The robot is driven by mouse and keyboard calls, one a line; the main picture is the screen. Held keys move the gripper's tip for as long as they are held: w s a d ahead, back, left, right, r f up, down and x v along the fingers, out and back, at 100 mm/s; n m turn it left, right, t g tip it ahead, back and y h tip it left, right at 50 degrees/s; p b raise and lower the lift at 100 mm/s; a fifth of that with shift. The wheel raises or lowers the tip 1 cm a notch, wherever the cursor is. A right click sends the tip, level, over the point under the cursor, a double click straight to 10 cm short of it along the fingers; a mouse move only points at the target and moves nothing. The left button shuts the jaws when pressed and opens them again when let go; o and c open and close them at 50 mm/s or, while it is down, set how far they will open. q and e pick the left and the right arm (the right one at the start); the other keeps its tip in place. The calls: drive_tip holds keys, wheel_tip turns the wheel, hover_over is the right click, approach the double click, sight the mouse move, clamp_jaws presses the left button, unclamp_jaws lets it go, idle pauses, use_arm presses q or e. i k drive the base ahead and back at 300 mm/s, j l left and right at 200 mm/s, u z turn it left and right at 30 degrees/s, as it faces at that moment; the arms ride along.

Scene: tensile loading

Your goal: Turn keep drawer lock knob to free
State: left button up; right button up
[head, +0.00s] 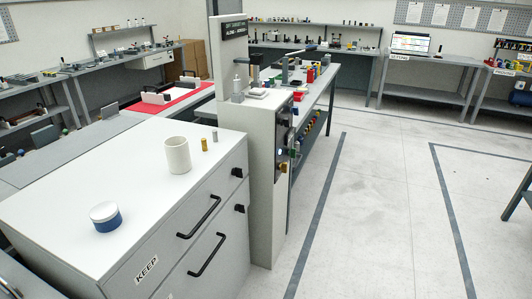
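The white-topped cabinet (75,185) stands at the left front. Its upper drawer (175,245) bears the label KEEP (146,268) and has a black bar handle (199,217). A black knob (237,172) sits near the right end of that drawer. The lower drawer has its own handle (207,255) and black knob (239,208). Both drawers look shut. The knobs are too small to read their setting. Neither of my grippers is in view.
On the cabinet top stand a white cup (177,154), a blue-and-white round container (105,216), a brass cylinder (204,144) and a small grey cylinder (214,134). A tall grey machine (262,190) adjoins the cabinet's far end. Open floor (385,210) lies to the right.

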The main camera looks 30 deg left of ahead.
sight(237, 172)
drive_tip(key=i, duration=2.5)
drive_tip(key=i+u, duration=0.4)
drive_tip(key=i+l+u, duration=0.25)
drive_tip(key=i+u, duration=0.15)
drive_tip(key=i+l+u, duration=0.35)
